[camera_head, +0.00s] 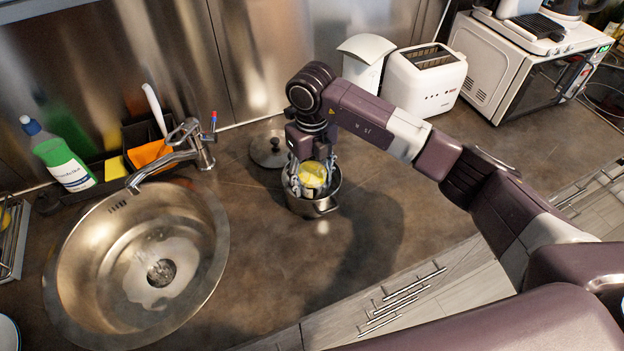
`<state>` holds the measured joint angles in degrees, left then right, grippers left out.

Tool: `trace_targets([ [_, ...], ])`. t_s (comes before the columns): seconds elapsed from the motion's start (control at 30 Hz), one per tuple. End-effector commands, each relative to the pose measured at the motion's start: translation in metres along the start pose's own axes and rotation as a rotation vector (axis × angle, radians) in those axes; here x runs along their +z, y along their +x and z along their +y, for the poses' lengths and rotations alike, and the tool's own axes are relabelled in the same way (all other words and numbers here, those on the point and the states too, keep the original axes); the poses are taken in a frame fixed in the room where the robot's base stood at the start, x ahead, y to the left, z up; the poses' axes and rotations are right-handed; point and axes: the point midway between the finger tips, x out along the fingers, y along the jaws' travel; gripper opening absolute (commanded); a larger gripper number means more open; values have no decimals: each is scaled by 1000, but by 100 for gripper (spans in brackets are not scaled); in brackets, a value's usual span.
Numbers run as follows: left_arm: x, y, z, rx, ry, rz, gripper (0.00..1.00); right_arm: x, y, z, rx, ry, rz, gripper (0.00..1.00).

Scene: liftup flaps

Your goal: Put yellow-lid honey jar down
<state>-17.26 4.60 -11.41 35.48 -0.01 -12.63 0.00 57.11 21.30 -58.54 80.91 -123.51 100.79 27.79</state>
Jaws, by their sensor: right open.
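The honey jar with its yellow lid (312,174) is at the mouth of a small metal pot (326,207) on the counter. Only its lid and a little of its side show; how deep it sits in the pot is hidden. My right gripper (310,180) points down over the pot, its open fingers on either side of the jar. Whether the fingers touch the jar is too small to tell. My left gripper is not in view.
A pot lid (270,149) lies behind the pot. A sink (84,240) with a tap (188,146) is at left, near a green bottle (62,160). A toaster (425,80) and a microwave (500,80) stand at back right. The counter right of the pot is clear.

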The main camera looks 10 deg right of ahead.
Motion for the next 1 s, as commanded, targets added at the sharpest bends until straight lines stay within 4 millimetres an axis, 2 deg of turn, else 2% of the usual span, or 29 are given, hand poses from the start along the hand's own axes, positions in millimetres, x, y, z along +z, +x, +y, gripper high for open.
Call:
trace_targets([
  [0.3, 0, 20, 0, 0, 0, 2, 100, 2, -66, -1, -3, 0, -6, 55],
  [0.5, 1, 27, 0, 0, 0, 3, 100, 1, -99, -1, -2, 1, -4, 55],
  [0.7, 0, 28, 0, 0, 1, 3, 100, 0, -111, 0, -1, 0, -1, 55],
  [1.0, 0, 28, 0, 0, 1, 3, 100, 0, -112, 0, -1, 0, 0, 55],
])
